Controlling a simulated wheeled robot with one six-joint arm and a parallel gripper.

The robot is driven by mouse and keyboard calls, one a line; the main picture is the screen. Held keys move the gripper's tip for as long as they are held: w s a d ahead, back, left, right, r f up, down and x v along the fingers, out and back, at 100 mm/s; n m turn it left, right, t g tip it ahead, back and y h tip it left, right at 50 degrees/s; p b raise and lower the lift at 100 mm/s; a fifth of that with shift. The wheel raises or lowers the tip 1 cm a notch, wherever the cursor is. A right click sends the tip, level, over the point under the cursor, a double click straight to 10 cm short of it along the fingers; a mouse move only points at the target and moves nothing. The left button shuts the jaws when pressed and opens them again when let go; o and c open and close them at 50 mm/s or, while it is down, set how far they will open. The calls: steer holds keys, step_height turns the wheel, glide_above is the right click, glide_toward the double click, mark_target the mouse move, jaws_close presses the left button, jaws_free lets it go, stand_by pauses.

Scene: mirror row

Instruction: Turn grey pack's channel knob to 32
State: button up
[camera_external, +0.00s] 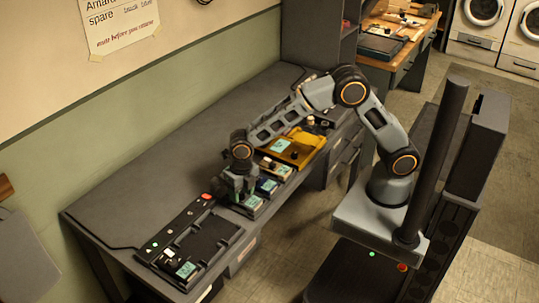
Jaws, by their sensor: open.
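A row of small packs with lit screens stands along the front of the grey desk. The pack under my gripper looks grey (252,203), with its lit screen partly showing. Its channel knob and reading cannot be made out. My gripper (238,194) points down just over this pack, its fingers open. I cannot tell whether the fingers touch anything or stand around a knob.
A yellow case (299,147) with a screen and dark knobs lies farther along the desk. A black tray (212,236) with a screen and lit buttons is at the near end. The desk (150,175) is clear toward the wall.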

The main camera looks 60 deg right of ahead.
jaws_close()
stand_by(0.3)
steer(key=shift+m, duration=0.3)
steer(key=m, duration=0.4)
steer(key=shift+m+b, duration=0.3)
steer(key=shift+m, duration=0.1)
steer(key=shift+m+t, duration=0.3)
steer(key=shift+m, duration=2.1)
